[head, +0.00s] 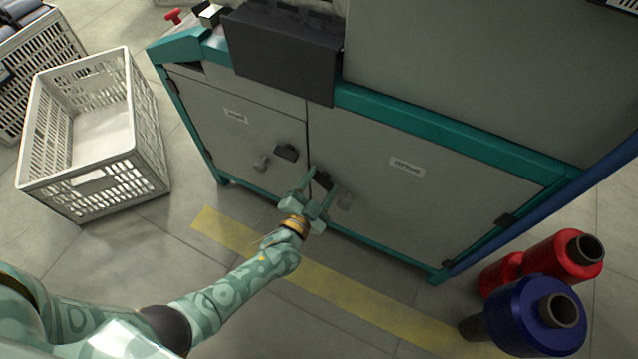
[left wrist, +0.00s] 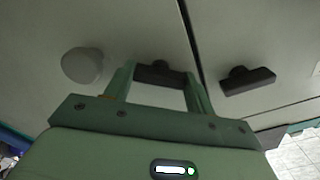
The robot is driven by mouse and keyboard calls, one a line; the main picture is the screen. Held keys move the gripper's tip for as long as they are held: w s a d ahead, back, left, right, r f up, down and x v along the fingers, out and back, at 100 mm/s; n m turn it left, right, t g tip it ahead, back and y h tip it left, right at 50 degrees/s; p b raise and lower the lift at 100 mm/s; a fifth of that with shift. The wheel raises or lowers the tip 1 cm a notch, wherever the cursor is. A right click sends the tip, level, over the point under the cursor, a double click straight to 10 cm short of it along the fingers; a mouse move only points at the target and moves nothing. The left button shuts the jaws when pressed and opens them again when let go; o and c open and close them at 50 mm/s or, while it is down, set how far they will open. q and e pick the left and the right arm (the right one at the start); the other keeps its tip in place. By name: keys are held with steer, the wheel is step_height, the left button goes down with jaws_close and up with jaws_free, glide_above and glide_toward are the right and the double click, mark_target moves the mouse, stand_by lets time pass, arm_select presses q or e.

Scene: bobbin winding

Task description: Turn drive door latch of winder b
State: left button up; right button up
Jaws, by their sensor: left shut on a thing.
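The winder cabinet has two grey doors in a teal frame. The right door (head: 440,205) carries a label too small to read. My left gripper (head: 319,188) is at this door's edge by the seam, its two fingers on either side of a small black latch (head: 322,179). In the left wrist view the latch (left wrist: 158,73) sits between the fingertips of the gripper (left wrist: 160,85), shut on it; its ends are partly hidden. The bar lies roughly across the gap between the fingers. My right gripper is not in view.
Another grey knob (head: 345,201) is right of my gripper. A white crate (head: 150,150) stands left. Red (head: 562,257) and blue (head: 535,318) bobbins stand at lower right. Floor before the cabinet is open.

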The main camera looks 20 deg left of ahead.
arm_select(q)
steer(key=shift+m, duration=0.9)
steer(key=m, duration=0.3)
steer(key=shift+f+m, duration=0.1)
steer(key=shift+m, duration=1.5)
steer(key=shift+m+b, duration=0.3)
steer(key=shift+m, duration=0.9)
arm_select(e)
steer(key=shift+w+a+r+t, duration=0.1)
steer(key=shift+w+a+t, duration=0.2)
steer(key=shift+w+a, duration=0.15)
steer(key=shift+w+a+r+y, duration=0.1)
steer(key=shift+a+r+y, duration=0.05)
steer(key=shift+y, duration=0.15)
arm_select(q)
steer(key=o, duration=1)
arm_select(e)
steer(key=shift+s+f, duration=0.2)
